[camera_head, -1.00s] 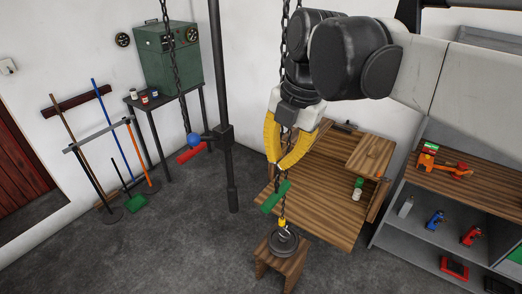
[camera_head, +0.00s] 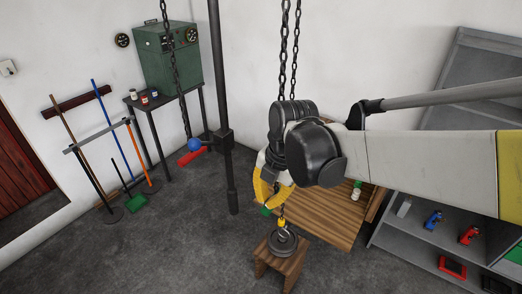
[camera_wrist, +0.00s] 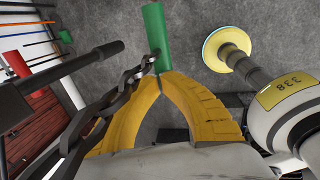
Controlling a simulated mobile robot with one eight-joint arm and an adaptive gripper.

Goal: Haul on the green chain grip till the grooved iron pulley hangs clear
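The green chain grip (camera_head: 265,210) is mostly hidden behind my gripper in the head view. In the wrist view the green grip (camera_wrist: 155,36) extends beyond the fingertips. My gripper (camera_head: 272,205) has its yellow fingers drawn together on the near end of the grip, seen best in the wrist view (camera_wrist: 162,76). The grooved iron pulley (camera_head: 285,243) is below, under a yellow hook (camera_head: 282,224), at the top of a small wooden stool (camera_head: 278,264). I cannot tell whether it touches the stool.
A dark chain (camera_wrist: 92,125) runs close beside my left finger. A wooden bench (camera_head: 335,215) and shelves (camera_head: 415,225) are on the right. Open floor lies left of the stool.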

